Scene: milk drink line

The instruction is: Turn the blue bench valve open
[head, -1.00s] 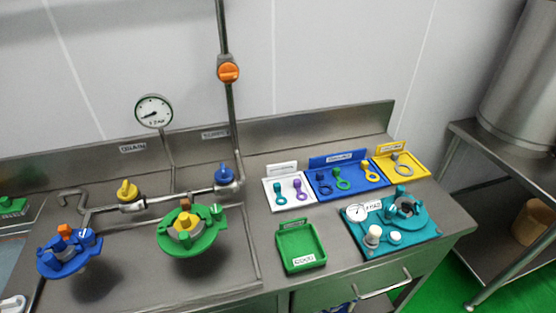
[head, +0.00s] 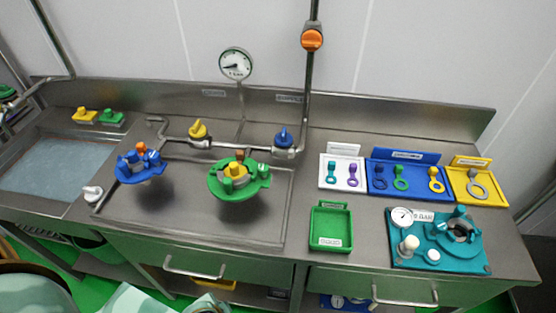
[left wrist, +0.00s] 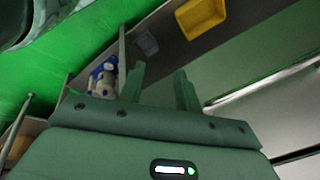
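The blue bench valve (head: 284,138) is a small blue knob on the metal pipe along the back of the bench, by the foot of the vertical pipe. How far it is turned is too small to tell. No gripper is near it. My left gripper (left wrist: 159,82) shows in the left wrist view with its two green fingers apart and nothing between them. It is low in front of the bench, with drawer fronts and green floor beyond it. Pale green parts of my arm show at the bottom left of the head view. My right gripper is not in view.
A yellow valve (head: 198,130) sits on the same pipe to the left. A green flanged fitting (head: 216,190) and a blue one (head: 128,172) stand in front. An orange valve (head: 312,39) is on the vertical pipe. A green tray (head: 331,238) and a teal gauge board (head: 400,255) lie right.

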